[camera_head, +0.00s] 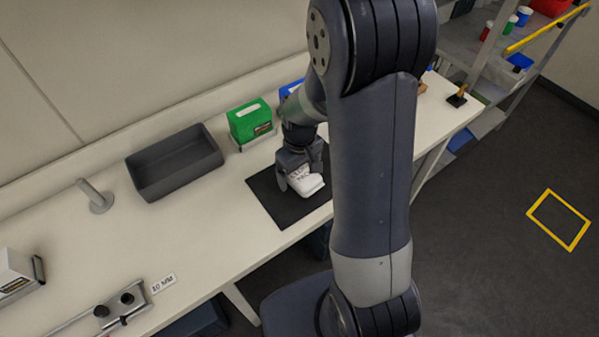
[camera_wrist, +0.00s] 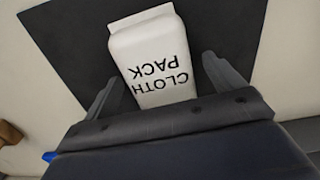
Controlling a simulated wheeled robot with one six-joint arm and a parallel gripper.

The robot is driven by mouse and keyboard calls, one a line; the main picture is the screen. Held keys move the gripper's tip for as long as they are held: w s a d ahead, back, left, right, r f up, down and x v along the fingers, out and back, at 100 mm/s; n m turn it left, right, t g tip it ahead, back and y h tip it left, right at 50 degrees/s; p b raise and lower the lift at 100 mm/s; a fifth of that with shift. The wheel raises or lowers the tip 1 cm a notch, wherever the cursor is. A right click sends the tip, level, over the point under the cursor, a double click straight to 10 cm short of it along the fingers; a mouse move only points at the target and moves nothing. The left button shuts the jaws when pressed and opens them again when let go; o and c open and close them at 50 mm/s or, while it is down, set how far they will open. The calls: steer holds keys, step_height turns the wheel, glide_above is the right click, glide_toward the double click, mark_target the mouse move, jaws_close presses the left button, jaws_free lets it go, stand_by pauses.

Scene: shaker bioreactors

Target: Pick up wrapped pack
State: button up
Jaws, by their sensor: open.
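The wrapped pack (camera_wrist: 154,60) is white with black letters reading "CLOTH PACK", upside down in the wrist view. It lies on a black mat (camera_wrist: 235,35). In the head view the pack (camera_head: 306,180) shows at my gripper on the mat (camera_head: 271,200). My gripper (camera_head: 296,177) is open. In the wrist view my gripper's fingers (camera_wrist: 162,85) stand one on each side of the pack's near part, with a visible gap on both sides. My arm hides the right part of the mat in the head view.
A grey open bin (camera_head: 173,163) and a green box (camera_head: 250,122) stand along the back of the white bench. A grey peg stand (camera_head: 96,196) is left of the bin. A blue box (camera_head: 290,88) is partly hidden behind my arm. Bench space left of the mat is clear.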

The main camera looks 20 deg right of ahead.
steer(key=shift+f, duration=0.1)
steer(key=c, duration=1.1)
